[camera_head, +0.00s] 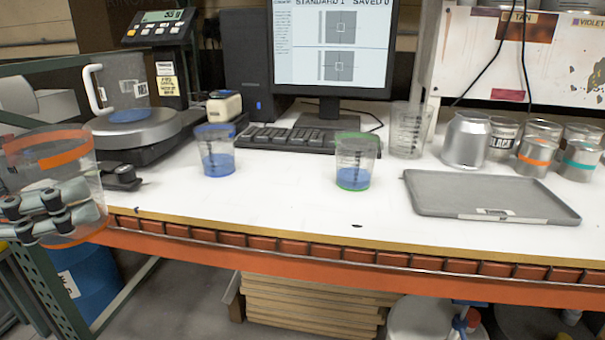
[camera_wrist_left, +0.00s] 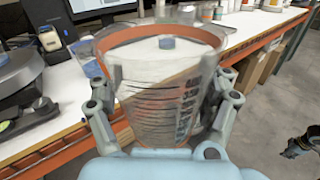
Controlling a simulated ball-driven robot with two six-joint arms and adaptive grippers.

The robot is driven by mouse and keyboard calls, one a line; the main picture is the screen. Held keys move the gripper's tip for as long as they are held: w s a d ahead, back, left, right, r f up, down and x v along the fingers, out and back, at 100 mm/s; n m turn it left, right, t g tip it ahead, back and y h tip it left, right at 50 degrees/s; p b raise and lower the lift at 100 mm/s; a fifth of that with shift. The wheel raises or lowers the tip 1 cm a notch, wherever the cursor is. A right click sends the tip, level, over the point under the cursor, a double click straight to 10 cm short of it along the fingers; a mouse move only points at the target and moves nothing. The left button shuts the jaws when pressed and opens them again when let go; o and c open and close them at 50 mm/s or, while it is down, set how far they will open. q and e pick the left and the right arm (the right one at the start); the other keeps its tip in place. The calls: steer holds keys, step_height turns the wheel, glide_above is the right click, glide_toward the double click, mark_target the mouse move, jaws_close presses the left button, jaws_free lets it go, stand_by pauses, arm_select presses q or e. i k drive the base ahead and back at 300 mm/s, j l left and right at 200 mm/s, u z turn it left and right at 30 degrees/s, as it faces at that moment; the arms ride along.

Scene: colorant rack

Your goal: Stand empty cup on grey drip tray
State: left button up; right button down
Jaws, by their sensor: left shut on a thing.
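A clear cup with orange bands (camera_head: 55,163) is at the far left of the head view, beyond the bench's left front edge. My left gripper (camera_head: 52,208) is shut around its side. In the left wrist view the cup (camera_wrist_left: 160,100) stands between the fingers of the left gripper (camera_wrist_left: 165,110), and I see no liquid in it. The grey drip tray (camera_head: 480,190) lies flat and bare on the right of the bench, far from the cup. A dark jointed part at the right of the left wrist view looks like my right gripper (camera_wrist_left: 303,146); its jaws are unclear.
A blue-banded cup (camera_head: 216,152) and a green-banded cup (camera_head: 355,162), both with blue liquid, stand mid-bench. A clear beaker (camera_head: 407,130) and several metal cans (camera_head: 465,140) stand behind the tray. A scale (camera_head: 133,125) is at left. The bench front is clear.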

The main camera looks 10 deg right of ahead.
mark_target(454, 202)
steer(key=l+z, duration=0.25)
steer(key=l, duration=1.6)
steer(key=i+l+z, duration=0.1)
steer(key=i+l, duration=0.35)
steer(key=l, duration=0.15)
